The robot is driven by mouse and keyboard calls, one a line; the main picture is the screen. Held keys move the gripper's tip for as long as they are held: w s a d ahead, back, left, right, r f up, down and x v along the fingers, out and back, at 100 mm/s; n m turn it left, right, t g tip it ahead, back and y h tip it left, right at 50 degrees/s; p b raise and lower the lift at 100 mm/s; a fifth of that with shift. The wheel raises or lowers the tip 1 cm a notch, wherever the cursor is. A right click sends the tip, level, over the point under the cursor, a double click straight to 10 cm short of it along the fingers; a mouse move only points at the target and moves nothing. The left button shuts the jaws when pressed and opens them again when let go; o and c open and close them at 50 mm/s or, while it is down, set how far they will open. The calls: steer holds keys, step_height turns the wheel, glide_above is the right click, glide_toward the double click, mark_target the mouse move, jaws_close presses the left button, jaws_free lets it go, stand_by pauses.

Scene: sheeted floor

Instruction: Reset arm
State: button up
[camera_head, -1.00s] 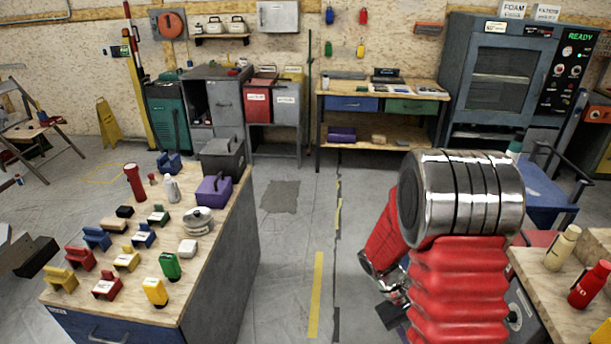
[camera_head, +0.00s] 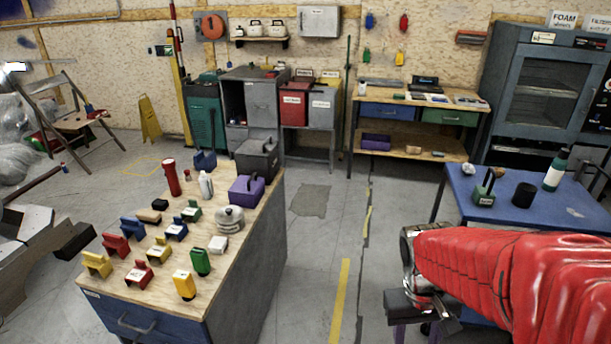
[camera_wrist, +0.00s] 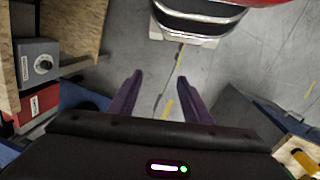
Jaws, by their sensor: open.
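My arm (camera_head: 500,265), in a red ribbed sleeve, reaches in from the right edge of the head view. My gripper (camera_head: 417,333) hangs low at its left end, over the floor between the workbench and the blue table, partly cut off by the bottom edge. In the wrist view my gripper (camera_wrist: 158,82) shows two purple fingers spread well apart. Only bare grey floor with yellow marks shows between them, so it is open and empty.
A wooden-topped workbench (camera_head: 230,265) at left holds several coloured blocks. A blue table (camera_head: 527,200) at right, close to my arm, carries a green bottle (camera_head: 556,170) and a black cup (camera_head: 523,195). Grey floor (camera_head: 305,255) lies clear between them.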

steer(key=s+a+r+t, duration=0.2)
steer(key=a+r+t, duration=0.1)
steer(key=r, duration=0.3)
steer(key=s+a+r+t+y, duration=0.1)
steer(key=s+a+r+t, duration=0.1)
steer(key=r, duration=0.5)
steer(key=shift+a+r+t, duration=0.3)
steer(key=shift+a+t, duration=0.3)
steer(key=shift+a, duration=0.05)
steer(key=shift+s, duration=0.1)
steer(key=shift+c, duration=0.2)
